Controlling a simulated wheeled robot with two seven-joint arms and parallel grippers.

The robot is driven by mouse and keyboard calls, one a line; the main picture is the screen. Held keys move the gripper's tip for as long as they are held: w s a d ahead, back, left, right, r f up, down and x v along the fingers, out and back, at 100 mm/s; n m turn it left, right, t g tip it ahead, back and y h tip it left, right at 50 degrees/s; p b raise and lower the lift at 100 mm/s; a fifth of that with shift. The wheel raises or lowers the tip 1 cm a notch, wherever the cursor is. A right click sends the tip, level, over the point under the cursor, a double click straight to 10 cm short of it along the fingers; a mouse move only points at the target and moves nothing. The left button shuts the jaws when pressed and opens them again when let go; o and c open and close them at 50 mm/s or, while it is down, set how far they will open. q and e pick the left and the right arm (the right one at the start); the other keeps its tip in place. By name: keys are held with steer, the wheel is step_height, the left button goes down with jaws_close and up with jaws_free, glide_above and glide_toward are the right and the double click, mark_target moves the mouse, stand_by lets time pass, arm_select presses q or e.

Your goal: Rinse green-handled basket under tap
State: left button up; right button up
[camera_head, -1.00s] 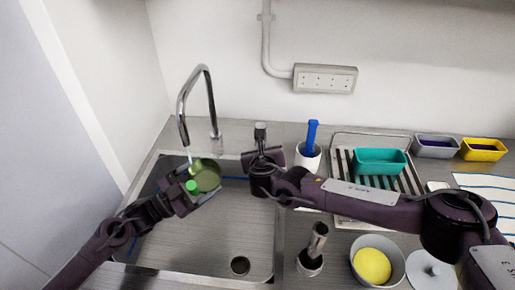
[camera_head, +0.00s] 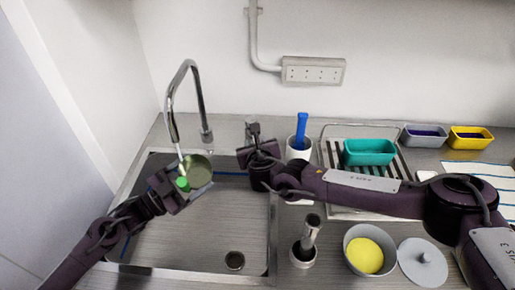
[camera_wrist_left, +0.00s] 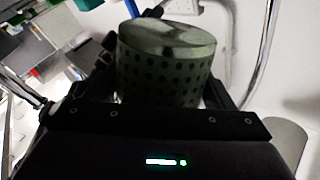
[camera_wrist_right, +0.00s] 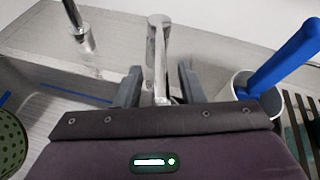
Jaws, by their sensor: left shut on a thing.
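My left gripper (camera_head: 180,190) is shut on the green-handled basket (camera_head: 197,168), at its bright green handle. In the left wrist view the basket (camera_wrist_left: 165,65) fills the space between the fingers. A thin pale streak shows between spout and basket; I cannot tell surely whether it is water. My right gripper (camera_wrist_right: 160,85) is open, its fingers on either side of the upright metal tap lever (camera_wrist_right: 158,50), with gaps visible.
My right arm spans over this counter.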

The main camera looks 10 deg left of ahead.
steer(key=v, duration=1.1)
steer(key=shift+s, duration=0.3)
steer(key=shift+c, duration=0.4)
